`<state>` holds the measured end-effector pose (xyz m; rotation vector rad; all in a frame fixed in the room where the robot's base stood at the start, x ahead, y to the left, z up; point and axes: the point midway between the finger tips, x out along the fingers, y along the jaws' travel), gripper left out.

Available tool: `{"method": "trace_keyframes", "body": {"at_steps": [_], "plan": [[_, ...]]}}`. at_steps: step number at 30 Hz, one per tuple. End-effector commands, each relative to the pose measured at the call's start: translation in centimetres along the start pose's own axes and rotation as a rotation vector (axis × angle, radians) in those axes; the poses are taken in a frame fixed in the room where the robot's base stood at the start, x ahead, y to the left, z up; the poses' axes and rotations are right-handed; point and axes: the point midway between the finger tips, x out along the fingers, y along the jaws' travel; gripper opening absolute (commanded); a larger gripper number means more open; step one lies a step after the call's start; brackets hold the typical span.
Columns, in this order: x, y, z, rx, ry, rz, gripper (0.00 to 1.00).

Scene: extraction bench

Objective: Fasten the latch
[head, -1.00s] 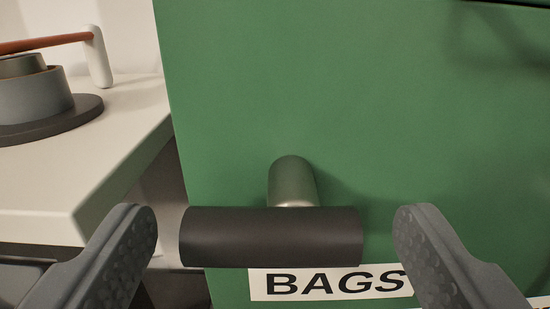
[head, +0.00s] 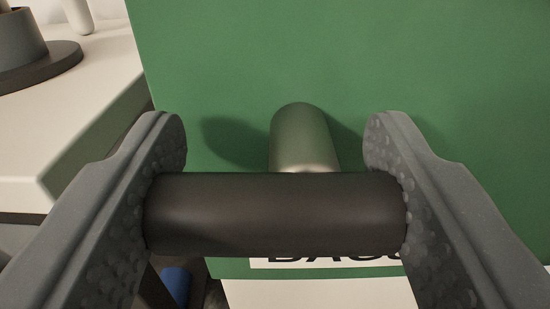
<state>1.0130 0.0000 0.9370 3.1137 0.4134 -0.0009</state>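The latch handle is a dark cylindrical bar (head: 275,213) lying level across the picture, on a metal post (head: 304,138) that comes out of a green panel (head: 240,60). My gripper (head: 275,150) has one finger at each end of the bar. Both finger pads touch the bar's ends, so it is shut on the bar lengthwise.
A pale bench top (head: 75,120) stands to the left, with a grey round device on a dark base (head: 40,70) and a white upright piece (head: 78,14). A blue object (head: 175,284) shows low down beneath the bar.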

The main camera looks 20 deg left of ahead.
Motion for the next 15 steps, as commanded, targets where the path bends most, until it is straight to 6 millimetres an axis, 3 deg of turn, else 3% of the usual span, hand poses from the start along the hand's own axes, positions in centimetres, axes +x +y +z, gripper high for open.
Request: {"method": "trace_keyframes", "body": {"at_steps": [15], "plan": [[-0.04,0.28,-0.04,0.1,0.0,0.003,0.32]]}}
